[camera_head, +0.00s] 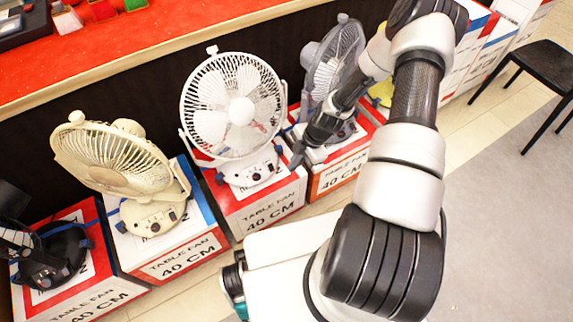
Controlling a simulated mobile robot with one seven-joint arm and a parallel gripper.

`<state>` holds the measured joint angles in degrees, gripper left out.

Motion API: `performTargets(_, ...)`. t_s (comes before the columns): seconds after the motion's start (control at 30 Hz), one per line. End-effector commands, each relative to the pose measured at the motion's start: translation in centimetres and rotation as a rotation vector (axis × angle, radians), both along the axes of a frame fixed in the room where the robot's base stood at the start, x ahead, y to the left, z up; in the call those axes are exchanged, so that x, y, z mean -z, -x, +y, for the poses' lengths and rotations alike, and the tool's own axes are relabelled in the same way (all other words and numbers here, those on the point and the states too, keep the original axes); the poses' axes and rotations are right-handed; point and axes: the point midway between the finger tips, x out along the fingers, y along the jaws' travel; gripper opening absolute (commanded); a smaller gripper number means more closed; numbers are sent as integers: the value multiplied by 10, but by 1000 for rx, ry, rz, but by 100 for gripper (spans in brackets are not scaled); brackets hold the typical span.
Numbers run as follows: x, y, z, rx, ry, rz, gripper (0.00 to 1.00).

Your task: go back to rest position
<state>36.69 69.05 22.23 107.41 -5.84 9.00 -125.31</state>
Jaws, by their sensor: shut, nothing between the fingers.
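My arm reaches up from my base at the bottom right, bends near the top of the picture and comes back down toward the fans. My gripper (297,158) is at the end of it, pointing down and left, just right of the white table fan (222,105). The gripper is small and dark here; its fingers are together with nothing seen between them. I cannot tell whether the tip touches the white fan's base or box. A grey fan (333,60) stands behind my gripper and is partly hidden by my arm.
A cream fan (115,165) and a black fan (55,255) stand on boxes at the left. The printed boxes (262,207) form a row along a red-topped counter (150,45). A black chair (545,70) stands at the right. The grey floor (505,220) at the right is clear.

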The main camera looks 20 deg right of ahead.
Motion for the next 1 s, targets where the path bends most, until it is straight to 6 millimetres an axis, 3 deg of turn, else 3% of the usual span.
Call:
performTargets(0.77, -12, 4, -5, 4, 4, 1, 0)
performTargets(0.87, -32, -2, -11, 36, 28, 13, 0)
performTargets(1.0, -94, -14, -24, 158, 97, 42, 0)
